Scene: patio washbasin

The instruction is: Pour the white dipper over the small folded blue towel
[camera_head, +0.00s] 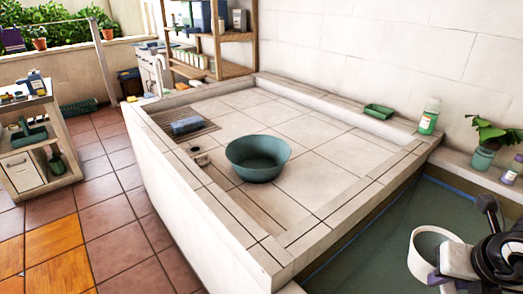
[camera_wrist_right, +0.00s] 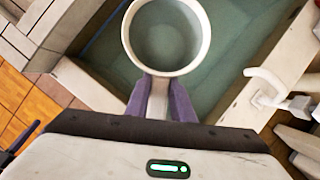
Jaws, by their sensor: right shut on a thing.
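The white dipper (camera_head: 418,262) is at the lower right of the head view, over the water trough. My right gripper (camera_head: 445,275) is shut on its handle. The wrist view shows the dipper (camera_wrist_right: 133,40) from above, its round mouth facing the camera, with the purple fingers of my right gripper (camera_wrist_right: 160,98) on both sides of the handle. The inside looks grey-green; I cannot tell how full it is. The small folded blue towel (camera_head: 186,126) lies on a slatted grate at the far left of the tiled basin, well away from the dipper. My left gripper is not in view.
A green bowl (camera_head: 258,158) stands on the basin floor between the towel and the dipper. A green soap dish (camera_head: 379,111), a green bottle (camera_head: 429,116) and a potted plant (camera_head: 485,150) stand along the wall ledge. A white tap (camera_wrist_right: 268,88) is beside the dipper.

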